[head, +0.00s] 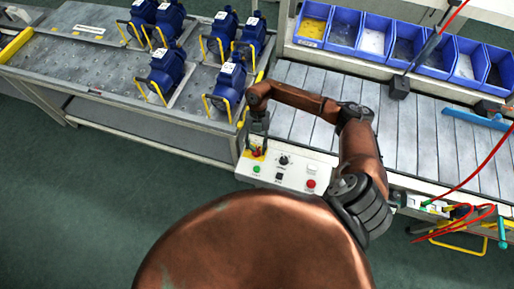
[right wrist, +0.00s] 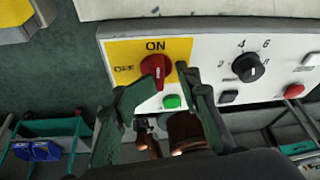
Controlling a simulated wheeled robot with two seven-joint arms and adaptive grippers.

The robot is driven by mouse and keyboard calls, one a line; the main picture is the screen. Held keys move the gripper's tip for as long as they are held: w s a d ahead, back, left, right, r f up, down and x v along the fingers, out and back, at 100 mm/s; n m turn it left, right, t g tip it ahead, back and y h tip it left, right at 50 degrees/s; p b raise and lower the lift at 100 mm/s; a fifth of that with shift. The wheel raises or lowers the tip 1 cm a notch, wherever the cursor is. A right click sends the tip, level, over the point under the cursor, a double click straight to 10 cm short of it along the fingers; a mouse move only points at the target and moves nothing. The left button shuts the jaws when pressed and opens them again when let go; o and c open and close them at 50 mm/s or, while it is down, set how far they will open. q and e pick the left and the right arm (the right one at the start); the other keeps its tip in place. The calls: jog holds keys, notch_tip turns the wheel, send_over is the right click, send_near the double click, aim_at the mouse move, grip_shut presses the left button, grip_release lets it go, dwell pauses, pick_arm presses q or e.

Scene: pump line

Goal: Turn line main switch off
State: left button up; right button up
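The line main switch is a red rotary knob (right wrist: 155,68) on a yellow plate marked ON at the top and OFF at the left. Its grip looks roughly upright, towards ON. In the head view the knob (head: 257,153) is partly covered by my right gripper (head: 256,146). In the right wrist view my right gripper (right wrist: 167,80) has its two fingers apart, with the tips near the lower part of the knob, one on each side. I cannot tell whether they touch it. My left gripper is not in view.
The control panel (head: 282,185) also bears a black selector (right wrist: 248,67), a green button (right wrist: 171,102) and a red button (right wrist: 293,91). Blue pumps (head: 167,70) stand on the table behind at left. Blue bins (head: 376,37) line the back of the slatted conveyor (head: 425,135).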

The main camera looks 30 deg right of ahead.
jog(key=p+v, duration=0.4)
jog(key=v, duration=0.5)
jog(key=shift+s+d, duration=0.3)
dwell(0.3)
dwell(0.4)
jog(key=v, duration=1.2)
